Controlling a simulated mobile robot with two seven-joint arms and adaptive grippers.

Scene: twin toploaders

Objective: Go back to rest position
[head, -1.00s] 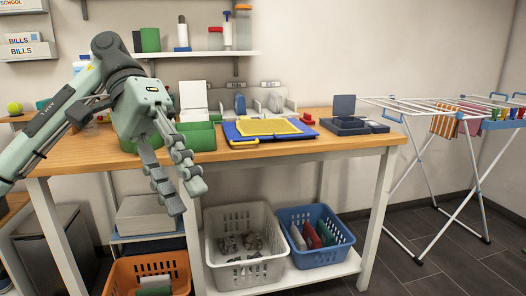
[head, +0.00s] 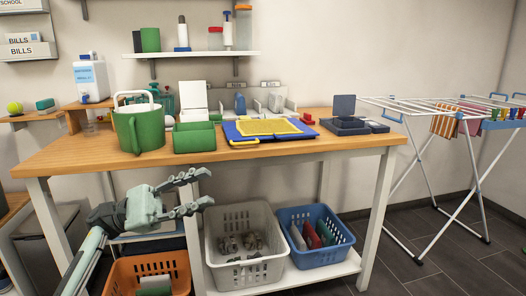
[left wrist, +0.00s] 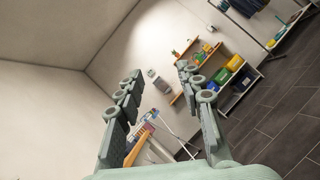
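My left gripper (head: 192,193) is in the lower left of the head view, in front of the workbench (head: 300,151) and below its top. Its fingers point right and are spread apart with nothing between them. In the left wrist view the gripper (left wrist: 157,85) also shows two separated fingers with only the distant room between them. My right gripper is in neither view.
A green bucket (head: 138,132) and a green box (head: 194,137) stand on the bench. An orange basket (head: 120,276), a grey basket (head: 222,276) and a blue basket (head: 318,253) stand below. A drying rack (head: 440,180) stands right over clear floor.

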